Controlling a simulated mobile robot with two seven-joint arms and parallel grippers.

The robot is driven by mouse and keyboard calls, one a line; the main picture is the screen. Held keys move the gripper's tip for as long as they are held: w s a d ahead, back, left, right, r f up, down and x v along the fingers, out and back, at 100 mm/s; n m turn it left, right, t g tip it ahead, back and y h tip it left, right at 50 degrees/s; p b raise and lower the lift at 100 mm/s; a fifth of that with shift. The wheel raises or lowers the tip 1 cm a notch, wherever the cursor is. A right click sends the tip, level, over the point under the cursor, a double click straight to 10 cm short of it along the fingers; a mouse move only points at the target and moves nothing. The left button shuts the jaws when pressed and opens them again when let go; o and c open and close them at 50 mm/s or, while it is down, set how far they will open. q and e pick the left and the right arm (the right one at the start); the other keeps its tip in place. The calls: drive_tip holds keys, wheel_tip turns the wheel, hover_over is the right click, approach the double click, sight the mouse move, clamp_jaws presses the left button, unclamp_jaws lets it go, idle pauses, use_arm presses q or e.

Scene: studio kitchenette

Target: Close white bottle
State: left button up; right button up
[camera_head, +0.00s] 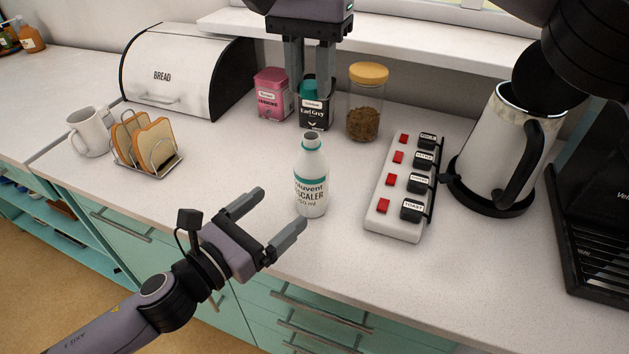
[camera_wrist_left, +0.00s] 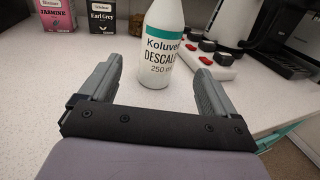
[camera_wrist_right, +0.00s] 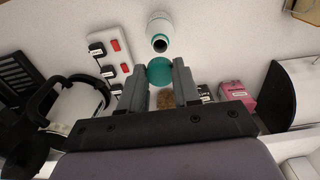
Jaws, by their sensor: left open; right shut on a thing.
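The white bottle (camera_head: 312,175) stands upright on the counter, its dark mouth open at the top. It has a teal-and-white descaler label, which the left wrist view (camera_wrist_left: 163,50) shows close up. My left gripper (camera_head: 283,211) is open and low at the bottle's near-left side, its fingers pointing toward it; no contact is clear. My right gripper (camera_head: 311,92) comes down from above, behind the bottle, shut on a teal cap (camera_wrist_right: 159,71). In the right wrist view the bottle's mouth (camera_wrist_right: 160,44) lies just beyond the cap, apart from it.
Behind stand a pink tin (camera_head: 271,95), a black Earl Grey tin (camera_head: 314,117) and a jar with a yellow lid (camera_head: 365,112). A switched power strip (camera_head: 395,225) and kettle (camera_head: 500,150) stand right. A toast rack (camera_head: 146,143) and bread box (camera_head: 175,72) are left.

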sight(318, 176)
use_arm(q)
drive_tip(key=x, duration=1.2)
drive_tip(key=c, duration=1.5)
use_arm(e)
drive_tip(key=shift+f, duration=2.5)
drive_tip(key=shift+f, duration=0.9)
drive_tip(key=shift+f, duration=0.55)
